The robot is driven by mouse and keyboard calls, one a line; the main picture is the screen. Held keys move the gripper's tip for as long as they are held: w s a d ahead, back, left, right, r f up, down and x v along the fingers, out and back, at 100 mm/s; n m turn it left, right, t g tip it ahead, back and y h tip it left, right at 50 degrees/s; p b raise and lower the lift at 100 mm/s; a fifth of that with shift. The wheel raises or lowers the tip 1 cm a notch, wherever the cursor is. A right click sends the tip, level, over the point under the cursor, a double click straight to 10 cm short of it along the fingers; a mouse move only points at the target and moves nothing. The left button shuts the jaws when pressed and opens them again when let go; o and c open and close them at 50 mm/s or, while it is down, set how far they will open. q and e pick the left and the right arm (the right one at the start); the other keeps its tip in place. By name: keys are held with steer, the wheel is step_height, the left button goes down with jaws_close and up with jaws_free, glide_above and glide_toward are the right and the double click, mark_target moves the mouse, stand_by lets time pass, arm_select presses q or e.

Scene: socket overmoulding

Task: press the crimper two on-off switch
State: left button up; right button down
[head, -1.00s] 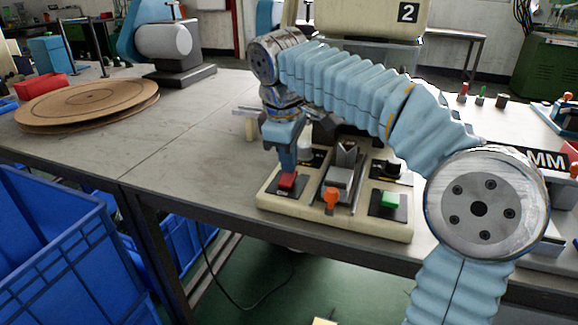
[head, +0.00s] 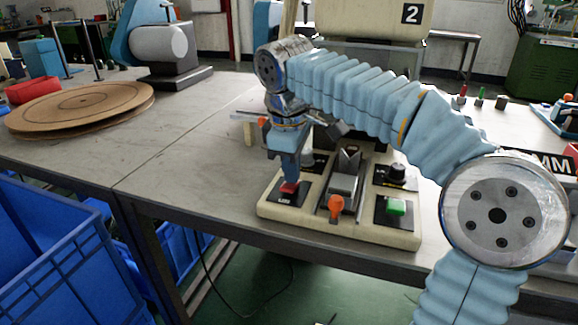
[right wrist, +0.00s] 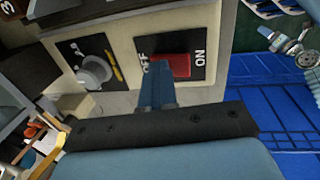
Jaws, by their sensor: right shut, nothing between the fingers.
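The crimper marked 2 (head: 390,22) stands on the workbench with a cream control base (head: 335,226). A red rocker switch (head: 287,190) sits on a black plate at the base's front left. In the right wrist view the red switch (right wrist: 183,65) lies between OFF and ON labels. My right gripper (head: 291,180) is shut and empty, pointing down. Its fingertips are at the red switch and cover part of it; in the wrist view they overlap its OFF side. I cannot tell how far the switch is pressed. My left gripper is not in view.
A green switch (head: 396,207), an orange-tipped lever (head: 336,204) and a black knob (head: 397,172) share the base. Round brown discs (head: 78,106) lie on the bench at left. Blue bins (head: 55,245) stand in front. The bench left of the crimper is mostly clear.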

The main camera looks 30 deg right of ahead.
mark_target(287, 188)
steer(key=shift+s+a+f, duration=0.15)
steer(key=shift+a+f, duration=0.05)
steer(key=shift+s+a, duration=0.4)
steer(key=shift+a, duration=0.1)
steer(key=shift+r, duration=0.1)
steer(key=shift+r+p, duration=0.5)
steer(key=shift+p, duration=0.1)
steer(key=r+p, duration=0.3)
steer(key=r, duration=0.1)
steer(key=shift+s+a, duration=0.3)
steer(key=shift+a, duration=0.05)
step_height(287, 188, up, 9)
steer(key=s+a, duration=0.1)
steer(key=shift+a, duration=0.15)
steer(key=shift+f, duration=0.1)
